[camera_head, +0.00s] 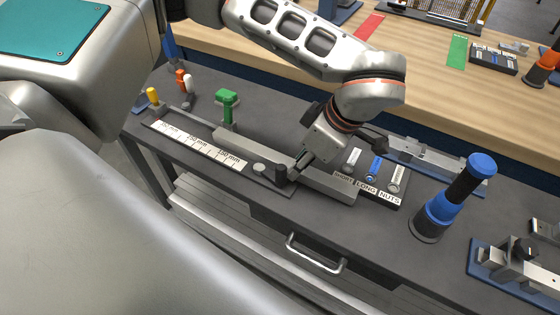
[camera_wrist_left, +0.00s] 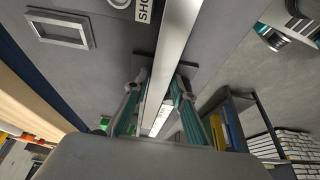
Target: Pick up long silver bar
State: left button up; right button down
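The long silver bar (camera_head: 327,184) lies on the dark workbench, running from the green-topped post towards the labelled parts tray. My left gripper (camera_head: 298,170) points down at the middle of the bar. In the left wrist view the bar (camera_wrist_left: 176,38) runs between the two teal-padded fingers of the gripper (camera_wrist_left: 158,88). The fingers stand on either side of it, with a narrow gap seen at the left finger, so the gripper looks open around it. In the head view the wrist hides part of the bar. My right gripper is not in view.
A length scale (camera_head: 200,145) lies along the bar's front side. A green-topped post (camera_head: 228,105) stands at its left end. The tray of small parts (camera_head: 402,190) is by its right end. A blue-and-black cylinder (camera_head: 455,200) stands farther right. A drawer handle (camera_head: 316,258) juts out in front.

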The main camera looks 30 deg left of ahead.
pick_arm(q)
grip_shut()
